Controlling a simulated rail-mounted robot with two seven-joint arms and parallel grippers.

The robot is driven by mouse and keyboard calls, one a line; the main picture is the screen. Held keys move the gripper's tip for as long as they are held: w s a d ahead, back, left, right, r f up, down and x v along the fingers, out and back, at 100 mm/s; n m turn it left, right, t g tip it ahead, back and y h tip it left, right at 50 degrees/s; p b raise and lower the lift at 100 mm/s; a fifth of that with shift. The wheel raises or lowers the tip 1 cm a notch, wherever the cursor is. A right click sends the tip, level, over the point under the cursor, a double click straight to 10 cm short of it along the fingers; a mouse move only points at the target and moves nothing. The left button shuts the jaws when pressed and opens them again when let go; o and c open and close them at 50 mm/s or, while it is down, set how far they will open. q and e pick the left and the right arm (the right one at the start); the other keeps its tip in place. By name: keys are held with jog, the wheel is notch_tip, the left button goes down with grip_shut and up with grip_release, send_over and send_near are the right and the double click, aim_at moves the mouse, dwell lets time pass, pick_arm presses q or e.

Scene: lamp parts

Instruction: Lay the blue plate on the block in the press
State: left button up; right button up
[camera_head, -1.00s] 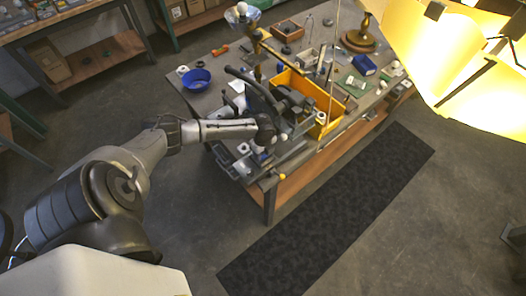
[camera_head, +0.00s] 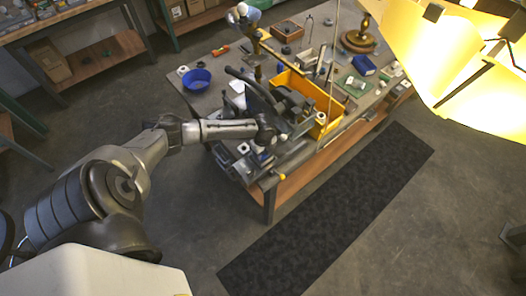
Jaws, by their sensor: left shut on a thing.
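My left gripper (camera_head: 268,140) is at the front left of the workbench, beside dark grey machinery that looks like the press (camera_head: 258,88). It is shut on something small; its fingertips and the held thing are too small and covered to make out. I cannot pick out the blue plate or the block in the press for certain. My right gripper is not in view.
A blue bowl (camera_head: 196,79) stands on the bench at the back left. A yellow bin (camera_head: 323,100) stands right of the machinery. A blue box (camera_head: 364,65) and a brass lamp base (camera_head: 359,38) are further right. A large lit yellow shade fills the top right.

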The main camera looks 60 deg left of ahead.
pick_arm(q)
jog(key=shift+f, duration=0.25)
jog(key=o, duration=1)
notch_tip(320, 180, up, 14)
dwell(0.4)
jog(key=shift+f, duration=0.1)
dwell(0.4)
